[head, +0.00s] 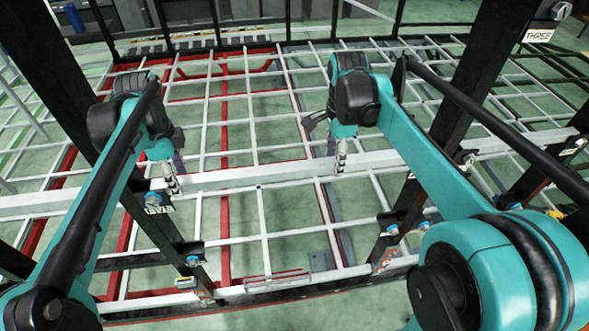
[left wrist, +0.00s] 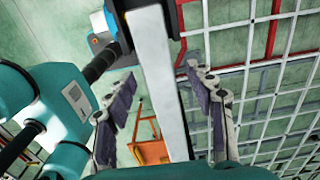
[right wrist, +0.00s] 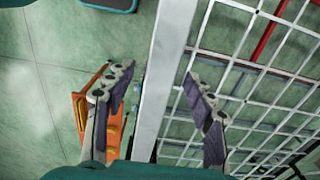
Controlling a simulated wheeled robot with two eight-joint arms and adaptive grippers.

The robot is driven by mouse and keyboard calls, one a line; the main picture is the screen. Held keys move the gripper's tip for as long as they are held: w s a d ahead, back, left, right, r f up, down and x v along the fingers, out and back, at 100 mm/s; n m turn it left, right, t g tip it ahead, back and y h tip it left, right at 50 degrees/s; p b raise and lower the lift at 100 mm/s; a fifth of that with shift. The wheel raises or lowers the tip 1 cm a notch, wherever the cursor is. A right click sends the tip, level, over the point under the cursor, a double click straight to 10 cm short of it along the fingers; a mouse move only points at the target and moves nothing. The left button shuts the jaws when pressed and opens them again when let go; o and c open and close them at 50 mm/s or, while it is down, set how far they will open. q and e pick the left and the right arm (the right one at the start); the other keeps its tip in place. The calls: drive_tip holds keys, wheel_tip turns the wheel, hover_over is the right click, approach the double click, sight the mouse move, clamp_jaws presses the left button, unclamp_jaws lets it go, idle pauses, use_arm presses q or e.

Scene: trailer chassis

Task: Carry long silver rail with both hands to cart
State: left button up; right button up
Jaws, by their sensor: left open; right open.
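The long silver rail (head: 255,175) runs nearly straight across the head view, in front of a white grid frame. My left gripper (head: 172,180) is at the rail left of centre. In the left wrist view the rail (left wrist: 165,75) passes between its open fingers, with gaps showing beside it. My right gripper (head: 340,158) is at the rail further right. In the right wrist view the rail (right wrist: 164,75) runs between its open fingers. Neither gripper is closed on it. I cannot pick out the cart for certain.
Black posts with blue-tipped fittings stand along the rail, one with a label (head: 158,210). A white grid with red bars (head: 224,130) lies behind the rail. An orange object (left wrist: 150,150) is below, partly hidden; it also shows in the right wrist view (right wrist: 80,108).

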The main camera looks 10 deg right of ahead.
use_arm(q)
drive_tip(key=shift+f, duration=0.7)
use_arm(e)
drive_tip(key=shift+f, duration=0.7)
use_arm(q)
clamp_jaws()
use_arm(e)
clamp_jaws()
